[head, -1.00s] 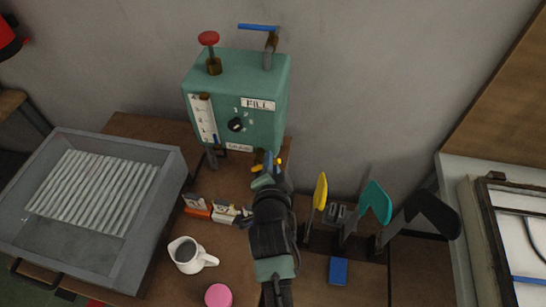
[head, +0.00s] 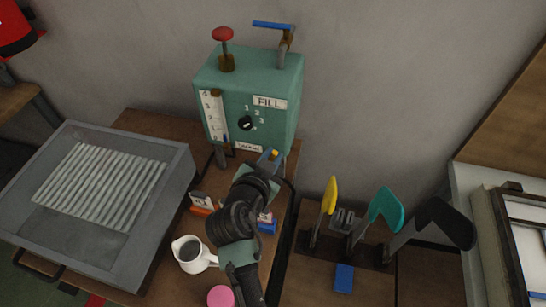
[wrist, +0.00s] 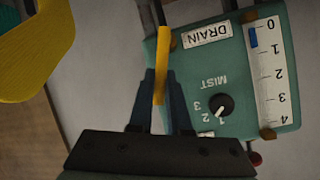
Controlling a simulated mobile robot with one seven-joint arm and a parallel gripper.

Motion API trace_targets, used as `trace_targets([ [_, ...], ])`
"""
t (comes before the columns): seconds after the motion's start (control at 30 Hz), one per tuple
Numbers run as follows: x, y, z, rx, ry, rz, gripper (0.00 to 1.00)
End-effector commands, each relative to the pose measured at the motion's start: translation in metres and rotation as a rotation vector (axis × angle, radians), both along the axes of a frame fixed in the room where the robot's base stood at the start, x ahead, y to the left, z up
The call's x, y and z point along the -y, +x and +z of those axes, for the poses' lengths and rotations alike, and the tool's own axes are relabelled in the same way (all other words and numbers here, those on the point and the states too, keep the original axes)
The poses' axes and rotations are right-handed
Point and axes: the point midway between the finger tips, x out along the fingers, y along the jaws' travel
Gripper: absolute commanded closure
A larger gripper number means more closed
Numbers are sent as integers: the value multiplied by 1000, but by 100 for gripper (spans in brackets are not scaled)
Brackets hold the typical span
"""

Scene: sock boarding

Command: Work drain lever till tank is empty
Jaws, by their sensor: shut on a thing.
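The green tank (head: 284,85) stands on the brown bench against the wall, with a FILL label and a dial marked with numbers. Its white gauge (wrist: 268,75) shows in the wrist view, where the picture is upside down; the blue mark (wrist: 253,38) sits between 0 and 1. The yellow drain lever (wrist: 162,50) is beside the DRAIN label (wrist: 208,34). My gripper (wrist: 162,84) is shut on the lever, one dark finger on each side. In the head view my gripper (head: 269,160) is at the tank's lower right front, and my arm hides part of the bench.
A grey basin (head: 165,215) with a ribbed rack is at left. A white jug (head: 190,255) and a pink round thing (head: 220,297) stand in front. Yellow, teal (head: 382,210) and black boards stand at right, near a blue block (head: 344,278).

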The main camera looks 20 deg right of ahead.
Motion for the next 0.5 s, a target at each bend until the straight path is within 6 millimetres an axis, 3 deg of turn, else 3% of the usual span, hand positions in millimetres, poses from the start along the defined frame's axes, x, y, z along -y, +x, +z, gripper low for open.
trace_targets([
  [0.3, -1, 0, 0, -2, 0, 2, 100],
  [0.33, -1, 0, 0, -2, 0, 2, 82],
  [0.5, -1, 0, 0, -2, 1, 1, 54],
])
